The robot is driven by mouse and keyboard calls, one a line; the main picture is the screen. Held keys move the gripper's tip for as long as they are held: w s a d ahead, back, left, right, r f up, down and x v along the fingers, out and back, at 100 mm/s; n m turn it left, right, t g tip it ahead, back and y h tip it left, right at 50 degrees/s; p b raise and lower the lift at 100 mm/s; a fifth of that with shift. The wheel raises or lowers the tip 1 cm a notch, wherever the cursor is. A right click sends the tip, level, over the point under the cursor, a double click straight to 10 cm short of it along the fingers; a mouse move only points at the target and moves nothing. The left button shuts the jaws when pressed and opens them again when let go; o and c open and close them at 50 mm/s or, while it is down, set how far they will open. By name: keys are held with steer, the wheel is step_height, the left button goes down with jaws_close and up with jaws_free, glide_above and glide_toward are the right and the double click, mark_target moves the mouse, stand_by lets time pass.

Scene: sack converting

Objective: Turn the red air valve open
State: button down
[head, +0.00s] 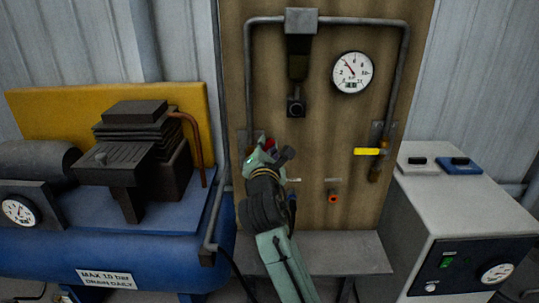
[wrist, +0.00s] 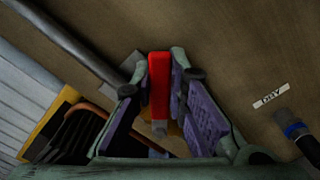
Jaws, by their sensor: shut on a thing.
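The red air valve shows in the wrist view as a red lever (wrist: 159,88) between my gripper's two fingers. In the head view only a small bit of red (head: 269,144) shows beside my gripper (head: 262,152), at the left part of the wooden board. My gripper is shut on the red lever, with a finger on each side of it, as the wrist view (wrist: 159,82) shows. A brassy valve body (wrist: 172,128) is partly visible below the lever. My arm and gripper hide most of the valve in the head view.
A yellow lever (head: 367,151) sits on the right pipe, below a round gauge (head: 352,72). A blue compressor (head: 150,240) stands left and a grey cabinet (head: 462,200) right.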

steer(key=a+n, duration=0.1)
steer(key=n, duration=0.1)
steer(key=a+r+n+b, duration=0.1)
steer(key=n, duration=0.1)
steer(key=shift+r+n, duration=0.1)
steer(key=shift+n, duration=0.2)
steer(key=shift+a+r+n+b, duration=0.15)
steer(key=shift+a+n, duration=0.2)
steer(key=shift+n, duration=0.4)
steer(key=shift+a+f+n+b, duration=0.15)
steer(key=shift+a+n, duration=0.2)
steer(key=shift+n, duration=0.35)
steer(key=shift+a+r+n+b, duration=0.15)
steer(key=shift+a+n, duration=0.2)
steer(key=shift+n, duration=0.4)
steer(key=c, duration=1.6)
jaws_free()
steer(key=shift+o, duration=0.2)
steer(key=shift+s, duration=0.1)
glide_toward(250, 134)
steer(key=shift+s, duration=0.6)
